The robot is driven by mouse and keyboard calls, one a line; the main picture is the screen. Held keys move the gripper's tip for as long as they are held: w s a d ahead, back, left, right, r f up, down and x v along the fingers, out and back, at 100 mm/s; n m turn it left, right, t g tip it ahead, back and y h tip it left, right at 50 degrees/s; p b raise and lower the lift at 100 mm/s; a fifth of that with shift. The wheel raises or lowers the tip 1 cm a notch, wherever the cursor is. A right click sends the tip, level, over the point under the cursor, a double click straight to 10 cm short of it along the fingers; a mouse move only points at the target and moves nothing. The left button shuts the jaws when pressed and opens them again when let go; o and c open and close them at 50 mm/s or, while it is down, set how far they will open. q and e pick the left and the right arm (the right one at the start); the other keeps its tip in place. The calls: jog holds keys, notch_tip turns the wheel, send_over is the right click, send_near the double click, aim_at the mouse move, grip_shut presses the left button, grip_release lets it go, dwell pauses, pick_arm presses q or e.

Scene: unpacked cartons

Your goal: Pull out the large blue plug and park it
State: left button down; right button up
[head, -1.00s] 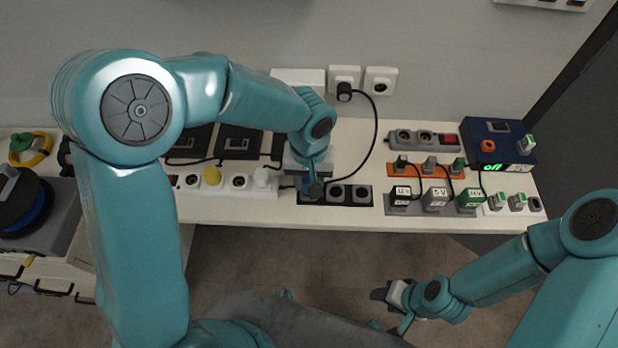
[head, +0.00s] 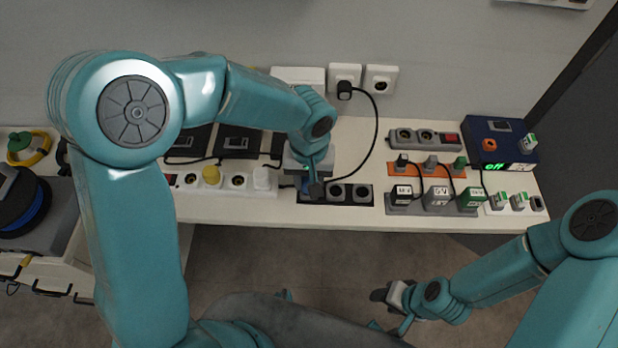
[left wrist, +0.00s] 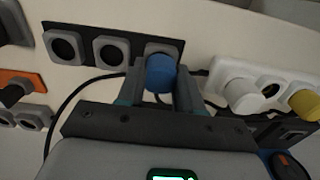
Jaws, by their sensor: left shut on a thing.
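The large blue plug (left wrist: 160,73) shows as a round blue body in the left wrist view. My left gripper (left wrist: 158,88) is shut on it, one finger on each side. The plug is at the end socket of a black three-socket strip (left wrist: 80,33); I cannot tell whether its pins are in the socket. In the head view the strip (head: 350,195) lies near the bench's front edge, and my left gripper (head: 315,183) mostly hides the plug at its left end. My right gripper (head: 392,300) hangs in front of the bench, away from the strip; its jaw opening is unclear.
A white strip (head: 222,191) with a yellow plug (head: 211,174) and a white plug (head: 262,178) lies just left. A black cable (head: 376,125) runs from a wall socket towards the black strip. Labelled black, grey and green plugs stand on a grey strip (head: 425,210) to the right.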

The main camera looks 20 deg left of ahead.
aim_at(309, 181)
pick_arm(q)
jog(key=shift+f+b, duration=0.3)
dwell(0.4)
jog(key=c, duration=0.7)
grip_release()
jog(key=shift+o, duration=0.2)
jog(key=shift+r, duration=0.1)
notch_tip(309, 181, up, 16)
jog(key=p, duration=0.1)
jog(key=shift+r, duration=0.15)
